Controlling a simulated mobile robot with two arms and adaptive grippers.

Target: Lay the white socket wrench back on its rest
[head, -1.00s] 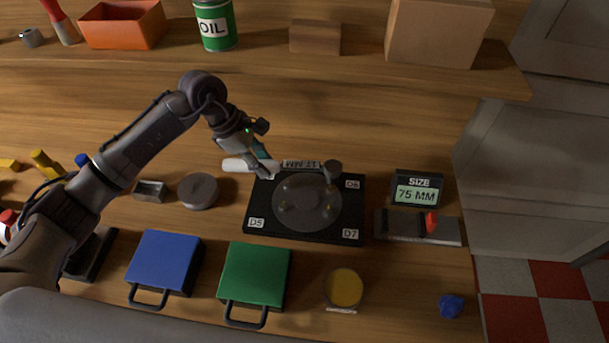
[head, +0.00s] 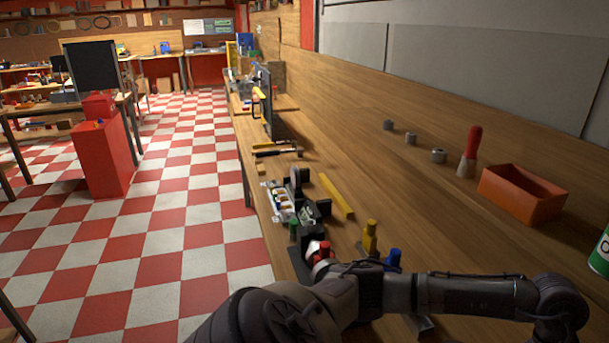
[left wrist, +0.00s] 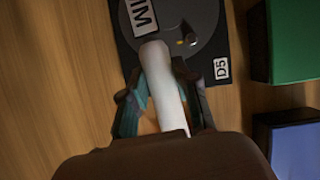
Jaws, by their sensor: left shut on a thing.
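The white socket wrench (left wrist: 168,95) shows in the left wrist view as a pale, rounded handle between my fingers. My left gripper (left wrist: 160,97) is shut on it, with one finger on each side. The wrench's far end lies over or near the dark plate with the grey disc (left wrist: 195,25). Its socket end cannot be made out. A white label plate (left wrist: 140,12) with partly cut-off letters is just beyond the handle's end. In the head view only my left arm shows; its gripper is out of frame. I cannot identify the wrench's rest in either view. My right gripper is not in view.
Green (left wrist: 295,40) and blue (left wrist: 290,145) boxes lie right in the wrist view. The head view shows red (head: 320,250), yellow (head: 370,237) and blue (head: 393,258) pieces near my arm, an orange bin (head: 522,192) and a red-handled tool (head: 469,152).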

